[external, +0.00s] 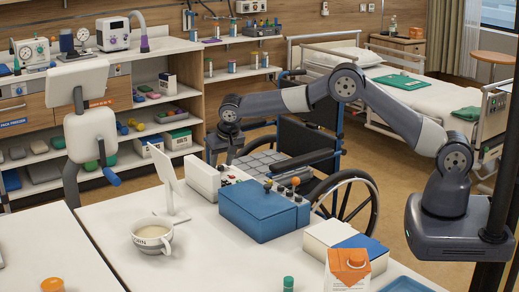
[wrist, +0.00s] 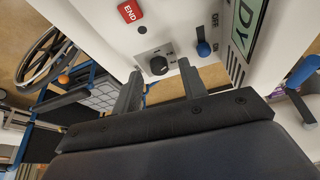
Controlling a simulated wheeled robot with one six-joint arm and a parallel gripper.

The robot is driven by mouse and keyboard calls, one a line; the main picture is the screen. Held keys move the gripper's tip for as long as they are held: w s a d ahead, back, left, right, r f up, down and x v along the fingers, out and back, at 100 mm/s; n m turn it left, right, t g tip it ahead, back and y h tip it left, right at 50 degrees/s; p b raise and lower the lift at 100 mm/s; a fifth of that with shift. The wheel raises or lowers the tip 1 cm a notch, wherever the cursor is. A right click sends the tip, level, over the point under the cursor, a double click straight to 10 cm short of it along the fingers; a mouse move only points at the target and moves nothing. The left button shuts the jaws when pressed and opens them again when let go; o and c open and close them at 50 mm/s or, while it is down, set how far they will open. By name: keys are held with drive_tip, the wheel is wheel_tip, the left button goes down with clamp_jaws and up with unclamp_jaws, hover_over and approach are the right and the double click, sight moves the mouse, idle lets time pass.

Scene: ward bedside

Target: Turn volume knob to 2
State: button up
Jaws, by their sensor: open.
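The volume knob (wrist: 158,66) is a small round black knob on a grey plate on a white control panel (wrist: 185,22). A short mark shows on it, but I cannot read its setting. My gripper (wrist: 160,69) is open, with one fingertip at each side of the knob. I cannot tell whether either finger touches it. In the external view my gripper (external: 222,160) points down at the white device (external: 205,178) behind the blue box. The knob is too small to make out there.
In the wrist view, a red END button (wrist: 130,11) and a blue toggle switch (wrist: 203,48) sit near the knob. In the external view, a blue box (external: 262,213) and a mug (external: 152,236) stand on the table. A wheelchair (external: 345,190) is close behind.

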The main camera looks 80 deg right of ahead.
drive_tip(key=b+v, duration=0.1)
drive_tip(key=v, duration=0.9)
drive_tip(key=shift+r, duration=0.15)
drive_tip(key=p+x, duration=0.1)
drive_tip(key=x, duration=0.9)
drive_tip(key=shift+f, duration=0.35)
